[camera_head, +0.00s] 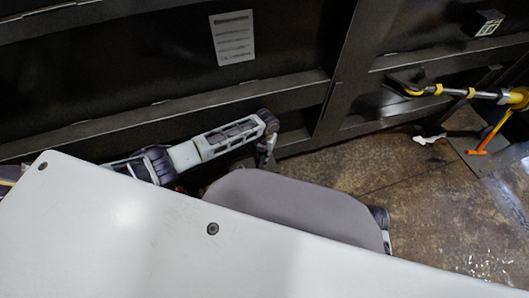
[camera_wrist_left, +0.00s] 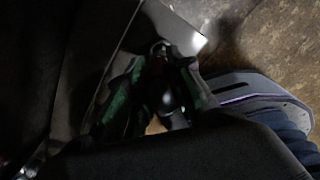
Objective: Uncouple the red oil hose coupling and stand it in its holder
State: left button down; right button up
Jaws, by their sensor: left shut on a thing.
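My left gripper (camera_head: 265,150) is low by the dark metal frame in the head view, mostly hidden behind my own arm. In the left wrist view, its green-padded fingers (camera_wrist_left: 160,72) are shut on a dark, rounded part (camera_wrist_left: 161,92). This part looks like the hose coupling, but the picture is too dark to show any red. I cannot tell whether it is joined to anything. The holder cannot be made out. My right gripper is not in view.
A dark steel wall with ribs (camera_head: 190,103) runs behind my left arm. A shiny metal plate (camera_wrist_left: 178,27) lies just past the fingers. A yellow-and-black bar (camera_head: 455,91) and an orange-handled tool (camera_head: 478,152) are at the right. The brown floor (camera_head: 370,170) is open in the middle.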

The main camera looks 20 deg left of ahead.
pick_arm(q)
jog(key=shift+r+p, duration=0.1)
jog(key=shift+p, duration=0.25)
dwell(0.7)
jog(key=shift+f+b, duration=1.25)
jog(key=shift+f, duration=0.65)
dwell(1.7)
jog(key=c, duration=1.2)
grip_release()
jog(key=shift+c, duration=0.3)
